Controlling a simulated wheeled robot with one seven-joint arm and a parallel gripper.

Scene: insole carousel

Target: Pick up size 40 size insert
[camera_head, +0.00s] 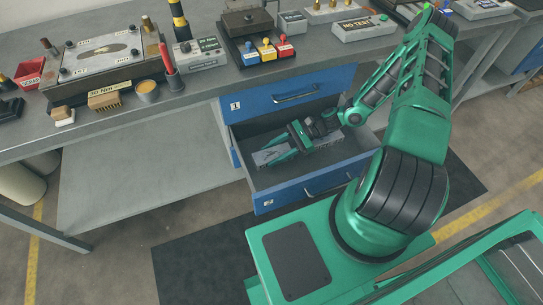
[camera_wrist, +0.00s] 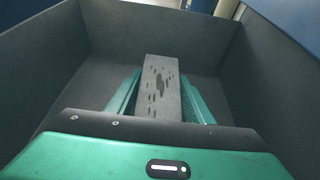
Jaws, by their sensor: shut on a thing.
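A grey rectangular size insert (camera_wrist: 158,85) with dark marks on its face stands between my green fingers in the wrist view. No size number is legible on it. My gripper (camera_head: 280,153) is inside the open drawer (camera_head: 355,164) and is shut on the insert. In the wrist view the fingers of my gripper (camera_wrist: 160,103) lie along the insert's two sides, and its lower end is hidden by the gripper body.
Drawer walls (camera_wrist: 270,75) rise around my gripper. A shut blue drawer (camera_head: 290,96) is above.

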